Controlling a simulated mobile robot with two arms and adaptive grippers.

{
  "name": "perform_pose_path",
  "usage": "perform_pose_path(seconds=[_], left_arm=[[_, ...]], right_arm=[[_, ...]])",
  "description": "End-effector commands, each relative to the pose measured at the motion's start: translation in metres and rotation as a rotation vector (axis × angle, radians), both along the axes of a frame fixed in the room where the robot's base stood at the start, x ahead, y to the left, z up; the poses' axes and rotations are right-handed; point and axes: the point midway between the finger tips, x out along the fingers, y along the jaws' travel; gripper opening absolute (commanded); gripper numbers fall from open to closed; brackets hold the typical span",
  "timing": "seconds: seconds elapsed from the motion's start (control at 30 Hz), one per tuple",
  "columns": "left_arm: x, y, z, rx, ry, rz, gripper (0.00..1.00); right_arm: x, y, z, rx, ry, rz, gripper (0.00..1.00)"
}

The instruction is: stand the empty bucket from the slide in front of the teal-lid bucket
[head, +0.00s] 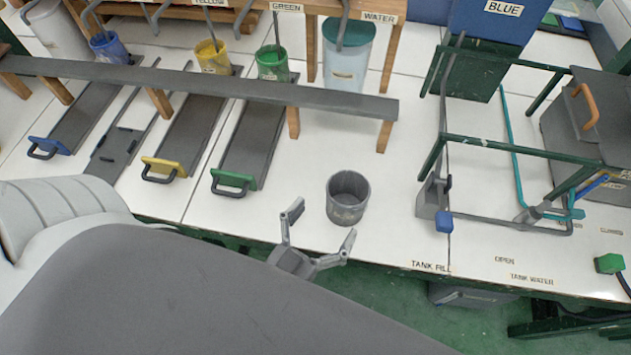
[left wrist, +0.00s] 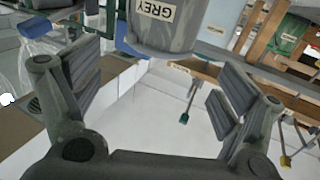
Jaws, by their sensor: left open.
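The grey bucket (head: 347,203) stands upright on the white table, right of the green-handled slide, and looks empty. In the left wrist view the bucket (left wrist: 165,38) shows its GREY label beyond the fingers. The teal-lid bucket (head: 346,68) stands farther back under the WATER sign, behind a long grey rail. My left gripper (head: 322,225) is open, on the near side of the grey bucket, its fingers pointing toward it. In the left wrist view the gripper (left wrist: 158,92) has nothing between its fingers. My right gripper is not in view.
Slides with blue (head: 52,146), yellow (head: 163,168) and green (head: 236,180) handles lie to the left. The grey rail (head: 200,92) on wooden legs crosses behind the grey bucket. Green frames (head: 500,147) and pipework stand to the right. The table between the rail and bucket is clear.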

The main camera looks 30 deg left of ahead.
Motion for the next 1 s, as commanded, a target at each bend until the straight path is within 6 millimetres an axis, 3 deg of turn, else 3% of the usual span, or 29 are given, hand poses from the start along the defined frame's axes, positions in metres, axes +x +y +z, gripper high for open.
perform_pose_path(seconds=[0.1, 0.3, 1.0], left_arm=[[-0.017, 0.002, -0.001, 0.001, 0.002, -0.001, 0.92], [-0.028, 0.003, 0.0, 0.001, 0.0, 0.0, 0.92], [-0.029, 0.003, 0.0, 0.0, 0.0, 0.0, 0.92]], right_arm=[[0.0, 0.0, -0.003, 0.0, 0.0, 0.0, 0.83], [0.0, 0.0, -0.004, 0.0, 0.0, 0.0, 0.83], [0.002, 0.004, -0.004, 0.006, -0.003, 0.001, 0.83]])
